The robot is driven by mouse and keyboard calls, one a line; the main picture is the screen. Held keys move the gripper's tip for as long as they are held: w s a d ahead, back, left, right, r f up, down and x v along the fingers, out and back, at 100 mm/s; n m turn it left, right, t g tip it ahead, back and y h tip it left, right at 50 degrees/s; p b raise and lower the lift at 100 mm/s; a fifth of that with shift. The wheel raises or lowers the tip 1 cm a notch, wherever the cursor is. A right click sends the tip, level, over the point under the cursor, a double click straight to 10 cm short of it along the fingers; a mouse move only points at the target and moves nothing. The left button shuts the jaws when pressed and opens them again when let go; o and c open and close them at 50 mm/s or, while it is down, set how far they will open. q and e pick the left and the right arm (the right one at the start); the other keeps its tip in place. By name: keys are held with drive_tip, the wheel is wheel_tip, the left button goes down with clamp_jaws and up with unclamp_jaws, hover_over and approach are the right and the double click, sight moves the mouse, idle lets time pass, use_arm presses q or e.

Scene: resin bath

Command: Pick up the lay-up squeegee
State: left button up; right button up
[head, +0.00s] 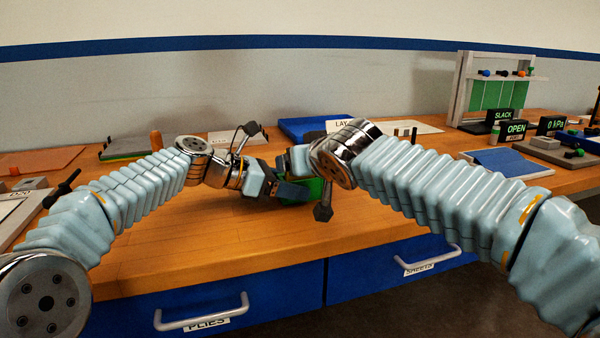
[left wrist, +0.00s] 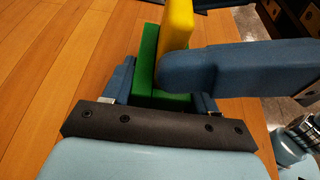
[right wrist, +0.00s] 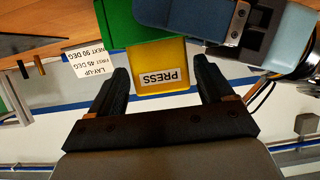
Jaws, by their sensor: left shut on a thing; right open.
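The lay-up squeegee shows as a green body (left wrist: 148,55) with a yellow part (left wrist: 176,35) beside it in the left wrist view. In the right wrist view the yellow part (right wrist: 160,72) carries a PRESS label. In the head view only a bit of green (head: 312,190) shows above the bench; the arms hide most of it. My left gripper (head: 287,190) is shut on the green body. My right gripper (right wrist: 163,88) is open, its fingers on either side of the yellow part, with visible gaps between them.
The wooden bench (head: 230,235) has blue drawers with handles along its front. A blue slab (head: 300,126) and a LAY-UP sign (right wrist: 93,60) stand behind the grippers. A rack (head: 490,90), displays and a blue sheet (head: 497,161) stand at right.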

drive_tip(key=shift+x, duration=1.2)
drive_tip(key=shift+c, duration=0.2)
drive_tip(key=c, duration=0.7)
wheel_tip(320, 180, up, 10)
use_arm(q)
drive_tip(key=o, duration=1.2)
drive_tip(key=shift+c, duration=0.2)
